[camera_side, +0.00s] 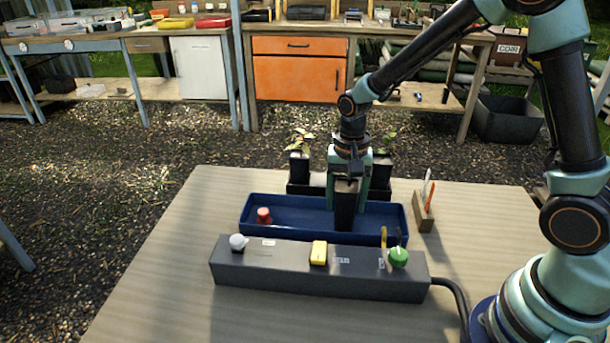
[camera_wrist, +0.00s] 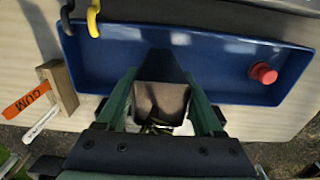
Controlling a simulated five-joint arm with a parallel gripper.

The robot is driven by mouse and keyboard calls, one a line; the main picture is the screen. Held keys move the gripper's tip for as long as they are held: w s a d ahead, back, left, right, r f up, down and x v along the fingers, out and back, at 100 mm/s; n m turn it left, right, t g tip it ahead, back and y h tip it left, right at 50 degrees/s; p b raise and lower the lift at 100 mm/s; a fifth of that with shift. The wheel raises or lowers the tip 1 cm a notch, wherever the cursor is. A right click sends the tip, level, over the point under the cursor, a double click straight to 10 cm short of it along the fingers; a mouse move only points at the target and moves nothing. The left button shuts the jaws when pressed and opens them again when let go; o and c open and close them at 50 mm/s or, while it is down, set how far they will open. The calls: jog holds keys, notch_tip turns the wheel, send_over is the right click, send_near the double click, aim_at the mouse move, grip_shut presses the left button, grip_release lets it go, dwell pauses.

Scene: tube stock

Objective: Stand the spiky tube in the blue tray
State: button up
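The blue tray (camera_side: 290,205) lies behind the dark grey box on the table; in the wrist view its floor (camera_wrist: 225,65) fills the upper part. My gripper (camera_side: 349,190) is over the tray with its fingers on both sides of a black square tube (camera_side: 345,207), which looks upright. The tube's lower end reaches down into the tray; whether it touches the floor I cannot tell. In the wrist view the tube (camera_wrist: 160,98) sits between the fingers, with pale green growth at its mouth, partly hidden by my gripper.
Black tubes with plants stand behind the tray, at left (camera_side: 299,165) and right (camera_side: 381,168). A red knob (camera_side: 263,215) is in the tray's left end. The grey box (camera_side: 290,280) carries knobs and hooks. A wooden block (camera_side: 423,215) with labels stands right of the tray.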

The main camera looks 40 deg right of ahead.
jog(key=shift+o, duration=1.3)
jog(key=shift+r, duration=0.15)
notch_tip(320, 180, up, 12)
jog(key=shift+f, duration=0.1)
jog(key=s+d+r+n+t, duration=0.2)
jog(key=s+r+n+t, duration=0.3)
jog(key=s+n, duration=0.4)
jog(key=shift+s+d+r+t, duration=0.3)
jog(key=shift+s+d+r, duration=0.1)
jog(key=shift+s, duration=0.3)
